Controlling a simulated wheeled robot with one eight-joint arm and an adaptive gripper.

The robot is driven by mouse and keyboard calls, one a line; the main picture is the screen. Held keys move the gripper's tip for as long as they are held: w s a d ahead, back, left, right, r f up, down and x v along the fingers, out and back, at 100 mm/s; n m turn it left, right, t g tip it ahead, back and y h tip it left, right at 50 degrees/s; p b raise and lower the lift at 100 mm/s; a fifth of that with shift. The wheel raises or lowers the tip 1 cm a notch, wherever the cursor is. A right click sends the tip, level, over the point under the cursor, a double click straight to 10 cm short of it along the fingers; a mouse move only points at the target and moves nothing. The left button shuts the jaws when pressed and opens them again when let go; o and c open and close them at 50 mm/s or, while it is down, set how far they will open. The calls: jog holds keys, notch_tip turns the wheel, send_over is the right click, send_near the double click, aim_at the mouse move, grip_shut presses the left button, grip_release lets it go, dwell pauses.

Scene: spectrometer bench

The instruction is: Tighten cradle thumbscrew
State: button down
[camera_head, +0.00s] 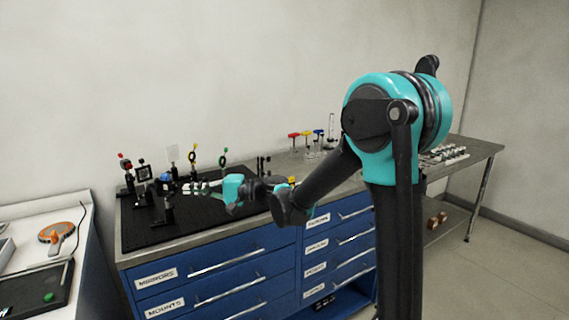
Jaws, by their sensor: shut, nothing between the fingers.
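My gripper (192,187) reaches in from the right over the black breadboard (215,228), its fingers pointing left. It is shut and empty. Its tips are close to a small dark mount with a blue part (166,177); I cannot tell whether they touch. A black post on a base (167,213) stands just below and left of the fingers. The cradle and its thumbscrew are too small to make out for certain at this distance, and the gripper may cover part of them.
Left of the gripper stand a red-topped mount (126,167) and a square black mount (144,174). Ring mounts with yellow (192,156) and green (222,160) stand behind. Coloured-handled tools (307,137) stand farther back. The breadboard's front area is clear.

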jog(key=shift+s+d, duration=0.1)
jog(key=shift+d, duration=1.6)
